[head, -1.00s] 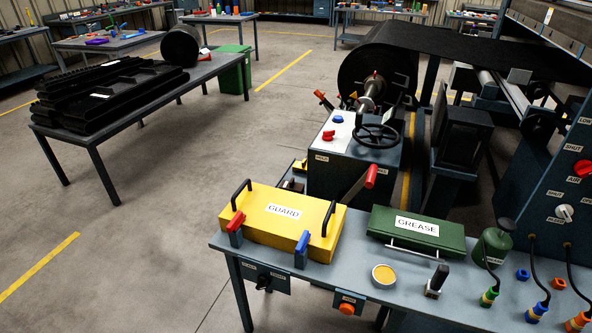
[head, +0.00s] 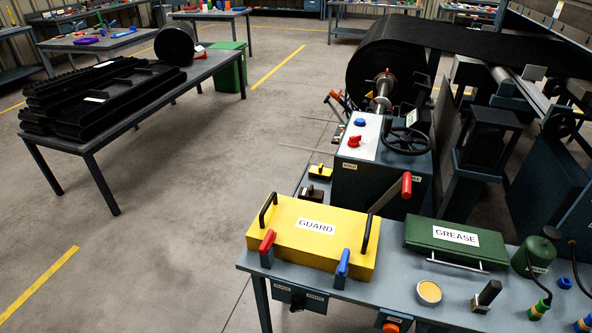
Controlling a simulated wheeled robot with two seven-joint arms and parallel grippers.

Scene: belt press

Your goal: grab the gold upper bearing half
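I cannot pick out the gold upper bearing half with certainty in the head view. A small yellow-gold piece (head: 320,172) sits on a dark base beside the left side of the grey control box, and it is too small to identify. A dark brownish block (head: 312,193) is just in front of it. A round tin with a gold top (head: 428,292) stands on the front bench. Neither of my grippers is in view.
The front bench (head: 390,298) carries a yellow GUARD cover (head: 300,240), a green GREASE box (head: 455,240) and a green can (head: 533,255). The grey control box (head: 375,185) with a black handwheel (head: 405,141) stands behind. Open floor (head: 170,240) lies to the left.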

